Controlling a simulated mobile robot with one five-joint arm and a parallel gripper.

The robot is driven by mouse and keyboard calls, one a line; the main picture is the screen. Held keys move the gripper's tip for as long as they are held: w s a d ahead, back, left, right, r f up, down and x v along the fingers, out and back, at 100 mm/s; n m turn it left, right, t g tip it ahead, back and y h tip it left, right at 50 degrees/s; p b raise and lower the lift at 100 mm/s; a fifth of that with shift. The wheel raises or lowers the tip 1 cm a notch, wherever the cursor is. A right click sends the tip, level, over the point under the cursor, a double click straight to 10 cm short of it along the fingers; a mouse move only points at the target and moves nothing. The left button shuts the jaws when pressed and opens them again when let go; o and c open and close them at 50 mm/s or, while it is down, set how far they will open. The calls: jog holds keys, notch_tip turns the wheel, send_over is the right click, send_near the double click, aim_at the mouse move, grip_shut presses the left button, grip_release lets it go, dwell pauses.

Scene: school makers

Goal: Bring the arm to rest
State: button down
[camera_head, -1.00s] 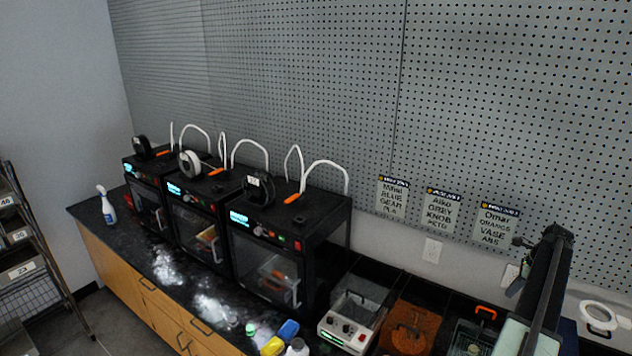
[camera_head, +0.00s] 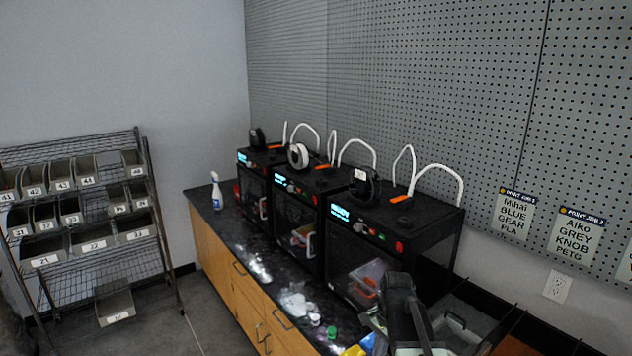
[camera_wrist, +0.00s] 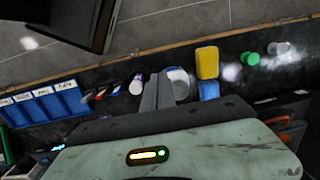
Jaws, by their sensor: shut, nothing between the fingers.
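My arm (camera_head: 405,312) shows at the bottom of the head view, in front of the right-hand printer and over the counter. In the wrist view my gripper (camera_wrist: 158,88) is shut, with its grey fingers side by side and nothing held. It is over the dark counter top (camera_wrist: 225,95), near a yellow block (camera_wrist: 207,62) and a blue block (camera_wrist: 208,90). A round white item (camera_wrist: 179,82) is just beside the fingers. How high the fingers are above the counter I cannot tell.
Three black printers (camera_head: 380,240) stand along the counter by the pegboard. A spray bottle (camera_head: 217,190) stands at its far end.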

jog(key=s+a+f+n+h, duration=0.1)
jog(key=s+a+n, duration=0.1)
jog(key=s+n, duration=0.6)
jog(key=n, duration=0.2)
jog(key=shift+s+n, duration=0.3)
jog(key=shift+n, duration=0.1)
